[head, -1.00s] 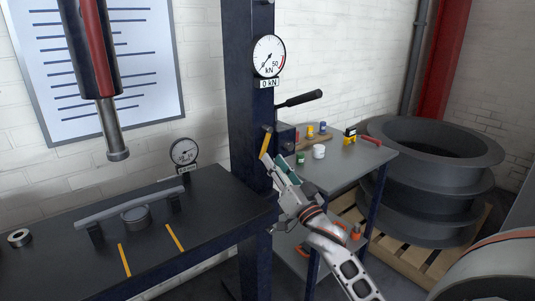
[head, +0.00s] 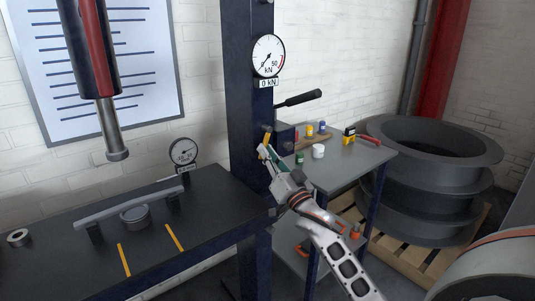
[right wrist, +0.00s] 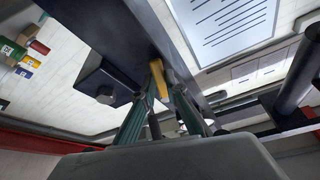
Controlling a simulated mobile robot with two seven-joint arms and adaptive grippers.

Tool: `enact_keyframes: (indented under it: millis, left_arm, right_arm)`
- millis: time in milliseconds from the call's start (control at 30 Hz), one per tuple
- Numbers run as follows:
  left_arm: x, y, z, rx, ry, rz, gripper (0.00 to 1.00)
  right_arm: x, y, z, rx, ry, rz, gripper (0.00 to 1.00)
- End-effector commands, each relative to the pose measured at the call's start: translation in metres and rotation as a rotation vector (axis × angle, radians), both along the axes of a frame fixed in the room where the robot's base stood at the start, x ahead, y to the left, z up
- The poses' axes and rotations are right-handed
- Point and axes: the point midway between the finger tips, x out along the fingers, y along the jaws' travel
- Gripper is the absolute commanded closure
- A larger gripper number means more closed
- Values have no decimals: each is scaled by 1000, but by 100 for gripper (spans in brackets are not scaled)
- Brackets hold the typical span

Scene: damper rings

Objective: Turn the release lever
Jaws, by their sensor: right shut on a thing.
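The release lever is a small yellow handle (head: 266,138) on the side of the dark blue press column (head: 248,100). It hangs down at a slant from its pivot. My right gripper (head: 266,153) reaches up to it from the lower right and is shut on it. In the right wrist view, the yellow lever (right wrist: 158,78) sits between the two green-grey fingers of my right gripper (right wrist: 163,98). The fingers partly hide its lower end. My left gripper is not in view.
A black-handled pump lever (head: 298,99) sticks out right of the column, above the grip. A side table (head: 345,170) with small cans stands close to my right arm. The press bench (head: 200,215) is at left, with a bar and dial gauge. Stacked dark rings (head: 430,170) stand right.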

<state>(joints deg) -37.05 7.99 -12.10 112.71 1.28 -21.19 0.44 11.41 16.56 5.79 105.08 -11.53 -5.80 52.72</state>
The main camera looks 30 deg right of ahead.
Motion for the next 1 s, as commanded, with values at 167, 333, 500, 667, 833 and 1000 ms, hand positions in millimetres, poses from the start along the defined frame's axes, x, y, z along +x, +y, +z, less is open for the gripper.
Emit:
enact_keyframes:
  millis: [167,333,500,667,833,1000]
  left_arm:
    - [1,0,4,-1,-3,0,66]
    - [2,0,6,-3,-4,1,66]
    - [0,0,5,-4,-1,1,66]
    - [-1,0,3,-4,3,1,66]
    - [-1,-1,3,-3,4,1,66]
    - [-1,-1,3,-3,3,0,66]
  right_arm:
    - [1,-9,-2,-125,-6,-2,100]
    - [2,-19,-4,-288,-21,0,100]
    - [2,-24,-4,-371,-28,0,100]
    - [2,-25,-5,-381,-29,-1,100]
    - [2,-25,-5,-382,-28,-2,85]
    - [2,-25,-5,-380,-28,-2,71]
